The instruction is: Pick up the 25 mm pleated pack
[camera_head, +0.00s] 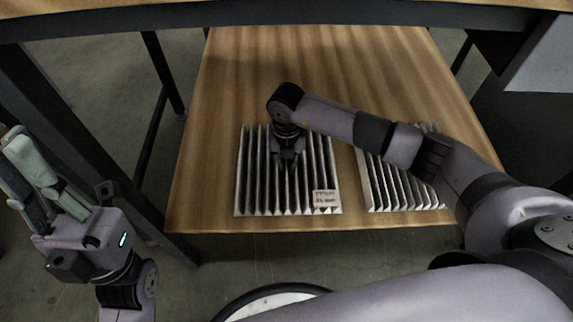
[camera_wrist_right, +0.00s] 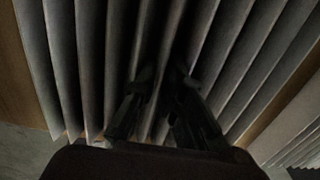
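A grey pleated pack (camera_head: 262,180) lies on the wooden table near its front edge, with a small white label (camera_head: 325,197) at its front right corner. The label's print is too small to read surely. A second pleated pack (camera_head: 385,190) lies to its right, partly hidden under my right arm. My right gripper (camera_head: 288,160) points down onto the left pack. In the right wrist view its dark fingers (camera_wrist_right: 163,80) stand close together among the pleats, with pleat material between them; whether they grip it is too dark to tell. My left gripper (camera_head: 30,165) is off the table at the far left.
The wooden table (camera_head: 340,65) is bare behind the packs. A narrow bare gap separates the two packs. Dark frame posts (camera_head: 60,110) stand to the left, and a dark beam (camera_head: 300,14) crosses the top of the head view.

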